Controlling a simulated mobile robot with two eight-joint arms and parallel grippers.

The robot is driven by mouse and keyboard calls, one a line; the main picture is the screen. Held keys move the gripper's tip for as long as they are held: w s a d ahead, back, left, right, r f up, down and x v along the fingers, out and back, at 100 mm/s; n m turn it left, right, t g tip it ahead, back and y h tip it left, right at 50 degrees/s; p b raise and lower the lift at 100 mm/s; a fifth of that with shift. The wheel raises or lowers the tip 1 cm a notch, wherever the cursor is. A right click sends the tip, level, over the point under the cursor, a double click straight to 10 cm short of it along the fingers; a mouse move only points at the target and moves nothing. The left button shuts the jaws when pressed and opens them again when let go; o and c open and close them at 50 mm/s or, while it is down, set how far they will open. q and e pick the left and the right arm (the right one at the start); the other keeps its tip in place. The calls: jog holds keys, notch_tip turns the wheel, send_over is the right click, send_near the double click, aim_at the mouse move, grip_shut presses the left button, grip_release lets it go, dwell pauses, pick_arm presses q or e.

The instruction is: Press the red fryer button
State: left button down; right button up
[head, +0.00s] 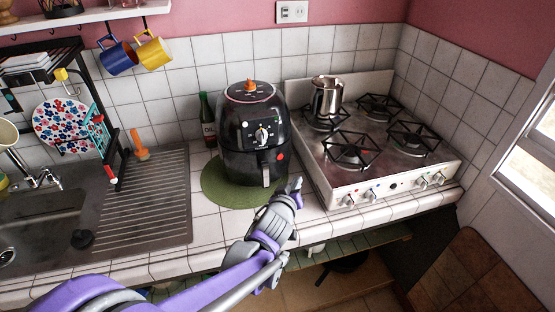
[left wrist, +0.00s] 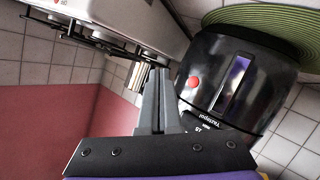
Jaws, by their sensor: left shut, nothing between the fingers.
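The black air fryer (head: 239,135) stands on a round green mat (head: 213,187) on the tiled counter. Its red button (head: 280,155) is on the lower right of its front; the button (left wrist: 194,81) also shows in the left wrist view, where the picture is turned over. My left gripper (head: 294,185) is shut and empty. It is in front of the fryer, a little below and to the right of the red button, apart from it. In the left wrist view, the shut fingers (left wrist: 157,84) point up beside the button. My right gripper is not in view.
A gas stove (head: 345,180) with a metal pot (head: 327,97) stands close on the right. A sink with a ribbed drainboard (head: 145,215) is on the left. A green bottle (head: 207,117) stands behind the fryer. Blue and yellow mugs hang from the shelf. Counter left of the mat is clear.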

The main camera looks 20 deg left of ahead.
aim_at(282, 163)
pick_arm(q)
jog(key=shift+w+d, duration=0.1)
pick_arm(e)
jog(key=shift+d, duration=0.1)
pick_arm(q)
jog(key=shift+w+a+b, duration=0.75)
jog(key=shift+w+a, duration=2.35)
jog(key=shift+w, duration=0.05)
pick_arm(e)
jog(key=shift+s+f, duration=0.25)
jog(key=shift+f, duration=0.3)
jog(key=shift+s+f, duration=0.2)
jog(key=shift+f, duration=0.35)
pick_arm(q)
jog(key=shift+w, duration=0.1)
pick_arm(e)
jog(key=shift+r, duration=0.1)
pick_arm(q)
jog(key=shift+w+a, duration=0.3)
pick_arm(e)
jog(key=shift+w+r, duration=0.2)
